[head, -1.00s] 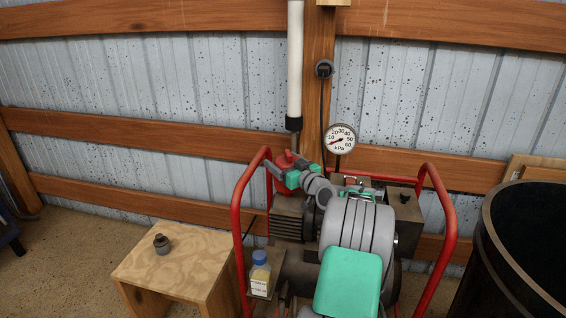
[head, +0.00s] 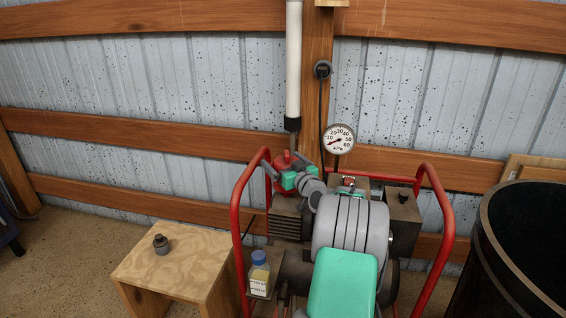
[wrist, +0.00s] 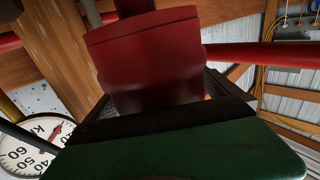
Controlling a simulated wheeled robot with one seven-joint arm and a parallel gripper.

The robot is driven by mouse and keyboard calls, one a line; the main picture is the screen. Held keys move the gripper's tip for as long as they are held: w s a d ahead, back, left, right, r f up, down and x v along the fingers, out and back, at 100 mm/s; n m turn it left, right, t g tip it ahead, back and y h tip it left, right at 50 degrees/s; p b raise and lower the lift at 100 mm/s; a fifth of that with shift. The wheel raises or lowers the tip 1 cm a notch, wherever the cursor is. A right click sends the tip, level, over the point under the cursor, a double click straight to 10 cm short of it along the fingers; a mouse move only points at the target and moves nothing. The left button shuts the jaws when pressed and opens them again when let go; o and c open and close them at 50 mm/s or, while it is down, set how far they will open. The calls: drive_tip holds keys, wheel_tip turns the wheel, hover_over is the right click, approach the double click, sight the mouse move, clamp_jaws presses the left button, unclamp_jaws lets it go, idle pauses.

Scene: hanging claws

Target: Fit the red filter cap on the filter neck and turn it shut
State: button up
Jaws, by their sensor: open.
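The red filter cap (head: 284,158) is at the upper left of the machine, just below the white pipe. Red surfaces show above and below the teal part of my gripper (head: 281,179), which is right beside them. In the wrist view a large red cylinder (wrist: 150,45) fills the upper middle, close beyond the dark finger edge. My gripper is open around or beside this red part; I cannot tell if the fingers touch it. The filter neck is hidden, and I cannot tell whether the cap sits squarely on it.
A red tubular frame (head: 437,210) surrounds the machine. A gauge (head: 339,139) stands just right of the cap and shows in the wrist view (wrist: 32,148). A blue-capped bottle (head: 260,274) is at the frame's left.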

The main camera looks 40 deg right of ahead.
drive_tip(key=shift+r+p, duration=0.95)
drive_tip(key=shift+r, duration=2.1)
